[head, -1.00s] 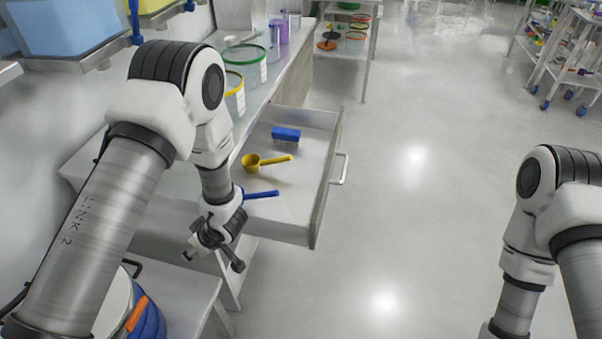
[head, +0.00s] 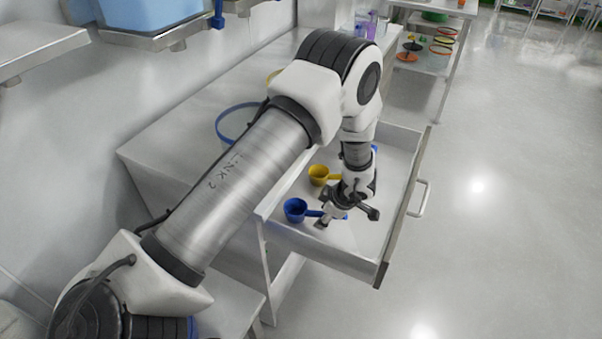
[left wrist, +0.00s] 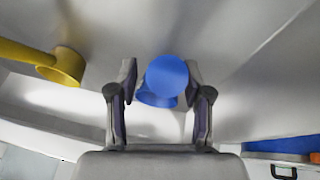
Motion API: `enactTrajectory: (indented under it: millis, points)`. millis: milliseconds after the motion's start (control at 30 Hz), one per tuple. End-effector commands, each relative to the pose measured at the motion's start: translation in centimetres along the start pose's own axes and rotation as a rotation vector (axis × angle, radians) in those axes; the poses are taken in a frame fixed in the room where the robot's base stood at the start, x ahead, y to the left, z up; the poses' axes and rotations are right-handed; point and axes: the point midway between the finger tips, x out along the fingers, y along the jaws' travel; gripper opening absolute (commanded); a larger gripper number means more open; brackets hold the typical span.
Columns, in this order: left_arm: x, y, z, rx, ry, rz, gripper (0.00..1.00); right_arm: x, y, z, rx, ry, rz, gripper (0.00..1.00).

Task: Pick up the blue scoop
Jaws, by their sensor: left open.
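The blue scoop (head: 296,210) lies in the open drawer (head: 383,268), its cup to the left and its handle running right, partly hidden by my left gripper. My left gripper (head: 347,216) is open over the drawer, at the handle side of the scoop. In the left wrist view, the blue scoop (left wrist: 167,76) shows between the two open fingers (left wrist: 160,95). I cannot tell whether they touch it. My right gripper is out of view.
A yellow scoop (head: 318,175) lies just behind the blue one; it also shows in the left wrist view (left wrist: 66,67). The drawer walls surround both. A blue-rimmed container (head: 232,124) stands on the counter (head: 165,140). Open floor lies to the right.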

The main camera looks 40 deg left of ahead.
Motion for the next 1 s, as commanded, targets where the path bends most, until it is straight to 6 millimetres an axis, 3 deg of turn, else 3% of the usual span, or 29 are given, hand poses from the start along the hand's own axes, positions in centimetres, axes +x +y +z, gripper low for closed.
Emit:
enactTrajectory:
  millis: [167, 300, 667, 867, 1000]
  points:
    - [0.0, 0.0, 0.0, 0.0, 0.0, 0.001, 0.46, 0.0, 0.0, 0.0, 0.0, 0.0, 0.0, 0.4]
    - [-0.1, 0.0, 0.0, 0.001, 0.0, 0.0, 0.0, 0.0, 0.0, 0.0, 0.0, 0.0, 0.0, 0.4]
    - [-0.1, 0.0, 0.0, 0.001, 0.0, 0.0, 0.0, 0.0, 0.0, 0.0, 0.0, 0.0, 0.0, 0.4]
    - [-1.3, 0.3, -0.5, 0.001, -0.001, 0.002, 0.0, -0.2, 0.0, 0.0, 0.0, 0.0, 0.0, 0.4]
    - [-2.0, 0.1, 1.4, 0.005, 0.0, 0.003, 0.0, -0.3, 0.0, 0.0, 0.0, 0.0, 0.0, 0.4]
